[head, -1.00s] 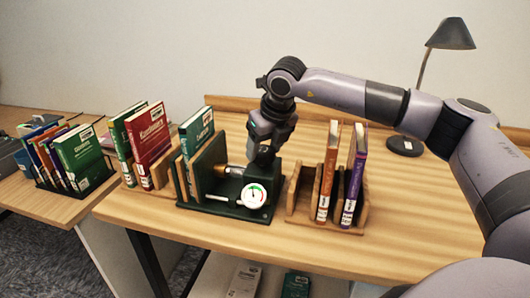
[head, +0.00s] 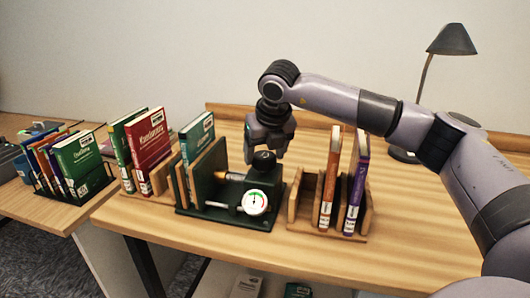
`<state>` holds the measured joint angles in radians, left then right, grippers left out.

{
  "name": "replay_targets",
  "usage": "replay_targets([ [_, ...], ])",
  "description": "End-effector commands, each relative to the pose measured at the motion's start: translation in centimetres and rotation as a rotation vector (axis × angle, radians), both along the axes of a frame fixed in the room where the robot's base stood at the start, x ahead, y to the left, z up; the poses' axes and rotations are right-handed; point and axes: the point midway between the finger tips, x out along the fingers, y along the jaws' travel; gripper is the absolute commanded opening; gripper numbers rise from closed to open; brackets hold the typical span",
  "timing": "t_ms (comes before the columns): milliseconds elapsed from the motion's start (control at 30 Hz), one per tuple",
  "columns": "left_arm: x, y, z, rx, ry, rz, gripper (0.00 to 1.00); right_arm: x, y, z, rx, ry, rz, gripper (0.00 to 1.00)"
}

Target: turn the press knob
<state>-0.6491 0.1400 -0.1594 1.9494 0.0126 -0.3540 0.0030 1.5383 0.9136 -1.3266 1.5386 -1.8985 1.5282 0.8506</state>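The press (head: 222,217) is a dark green device on the wooden table, with wooden plates at its left, a brass part and a round white gauge (head: 255,202) in front. Its black knob (head: 264,159) shows on top at the right end. My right gripper (head: 267,153) is above and just behind the knob, pointing down. Its fingers look spread, with the knob below and in front of them; whether they touch it I cannot tell. A green book (head: 197,137) stands between the press's plates. My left gripper is not in view.
A wooden rack (head: 298,208) with an orange book and a purple book stands right of the press. A rack with green and red books (head: 150,140) stands to the left. A black lamp (head: 452,40) is at the back right. The table's front right is clear.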

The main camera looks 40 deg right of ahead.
Motion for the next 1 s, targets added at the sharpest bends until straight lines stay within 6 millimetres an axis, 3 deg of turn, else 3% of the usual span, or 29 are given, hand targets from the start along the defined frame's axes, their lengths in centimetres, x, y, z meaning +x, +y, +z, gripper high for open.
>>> replay_targets([
  [367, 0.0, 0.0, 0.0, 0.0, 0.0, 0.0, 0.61, -0.1, 0.0, 0.2, 0.0, 0.001, 0.002, 0.85],
  [800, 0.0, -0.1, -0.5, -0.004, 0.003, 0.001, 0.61, -2.4, 0.6, 5.9, 0.0, -0.001, 0.002, 0.85],
  [1000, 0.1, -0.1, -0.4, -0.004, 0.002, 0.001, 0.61, -2.7, 0.7, 6.6, 0.001, 0.001, 0.001, 0.85],
])
